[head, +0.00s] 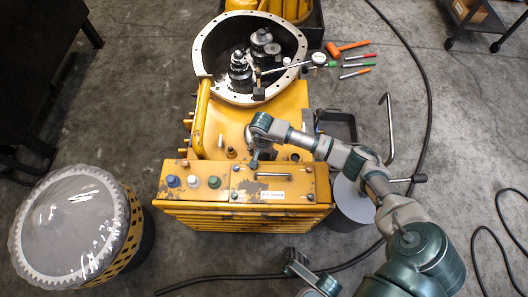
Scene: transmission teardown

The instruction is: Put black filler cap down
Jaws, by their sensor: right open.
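My right gripper (254,163) points down over the yellow housing (226,118), just behind its front control panel. It is open; its fingertips are small in the head view, and I cannot make out anything between them. A small dark brown cap-like piece (231,153) stands on the housing just left of the gripper, apart from it. I cannot tell for sure whether it is the black filler cap. A dark round spot (294,156) lies right of the gripper, partly beside my arm. My left gripper is not visible.
The open bell housing (200,60) holds dark gears. A panel with coloured knobs (214,182) and a handle (275,175) is in front. A plastic-covered drum (70,225) stands left. Tools, including an orange hammer (346,47), lie at the back right. A black hose (425,95) crosses the floor.

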